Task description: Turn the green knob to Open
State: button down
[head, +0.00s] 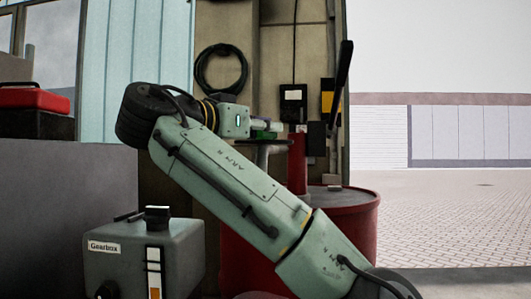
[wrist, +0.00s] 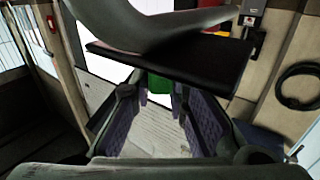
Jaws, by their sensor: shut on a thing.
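The green knob (wrist: 159,84) shows between the fingertips of my gripper (wrist: 153,95) in the wrist view. Only part of it is visible; the fingers and a dark piece above it cover the rest. The fingers are closed against its sides. In the head view my gripper (head: 268,126) reaches right from the wrist, near the upper part of the red pump. A small patch of the green knob (head: 264,135) shows there below the fingers. I cannot read any Open mark or tell how far the knob is turned.
A red drum (head: 353,218) stands behind my arm, with a dark lever (head: 343,75) rising above it. A grey box labelled Gearbox (head: 140,262) is at lower left. A red case (head: 34,99) sits at far left. A coiled hose (head: 202,70) hangs on the wall. Open paving lies right.

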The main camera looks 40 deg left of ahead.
jog(key=shift+a+f+h+b, duration=0.1)
jog(key=shift+f+h+b, duration=0.15)
jog(key=shift+b, duration=0.2)
jog(key=shift+r+m+h, duration=0.25)
jog(key=shift+m+h, duration=0.15)
jog(key=shift+h, duration=0.15)
jog(key=c, duration=1.6)
grip_release()
jog(key=shift+o, duration=0.2)
jog(key=shift+r, duration=0.1)
